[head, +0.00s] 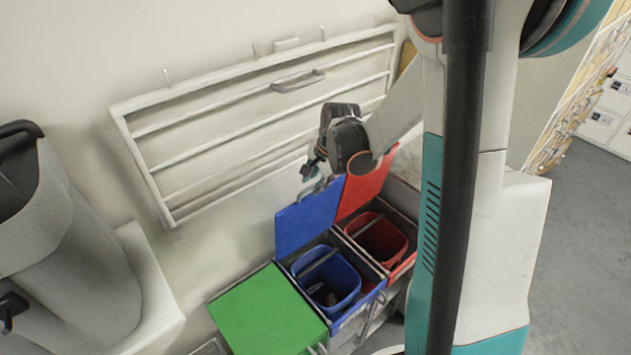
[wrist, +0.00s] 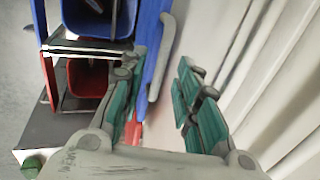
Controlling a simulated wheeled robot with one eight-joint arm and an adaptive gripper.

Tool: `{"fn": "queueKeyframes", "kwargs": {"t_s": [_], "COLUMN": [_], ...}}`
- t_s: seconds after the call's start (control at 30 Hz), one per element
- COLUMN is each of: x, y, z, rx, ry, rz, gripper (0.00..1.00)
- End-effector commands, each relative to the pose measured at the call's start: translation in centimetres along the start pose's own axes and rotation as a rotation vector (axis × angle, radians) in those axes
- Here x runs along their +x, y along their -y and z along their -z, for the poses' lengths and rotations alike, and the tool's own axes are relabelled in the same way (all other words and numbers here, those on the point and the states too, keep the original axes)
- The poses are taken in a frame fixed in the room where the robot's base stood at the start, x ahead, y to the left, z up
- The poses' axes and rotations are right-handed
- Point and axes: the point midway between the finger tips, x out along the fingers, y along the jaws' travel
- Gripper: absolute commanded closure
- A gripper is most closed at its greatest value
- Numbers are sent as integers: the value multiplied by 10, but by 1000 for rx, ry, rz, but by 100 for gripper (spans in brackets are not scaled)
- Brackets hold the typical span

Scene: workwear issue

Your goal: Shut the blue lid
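The blue lid (head: 308,217) stands open, tilted up behind the blue bucket (head: 328,279) in the head view. In the wrist view the blue lid (wrist: 151,48) is seen nearly edge-on, with a grey handle (wrist: 162,65) on its wall-facing side. My gripper (head: 312,170) is at the lid's upper edge, on the wall side. In the wrist view my gripper (wrist: 163,63) is open; the lid and handle appear in the gap between its fingers, nearer the left finger. I cannot tell whether a finger touches the lid.
The red lid (head: 367,183) stands open beside the blue one, over the red bucket (head: 382,240). The green lid (head: 267,313) is shut. A white wall rack (head: 180,155) is close behind my gripper.

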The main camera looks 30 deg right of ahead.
Motion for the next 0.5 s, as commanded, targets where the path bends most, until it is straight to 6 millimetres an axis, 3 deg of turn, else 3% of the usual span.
{"fn": "queueKeyframes", "kwargs": {"t_s": [0.37,0.5], "x": [6,6], "y": [0,0], "z": [0,0], "rx": [0,0], "ry": [0,0], "rz": [0,0], "gripper": [70,97]}}
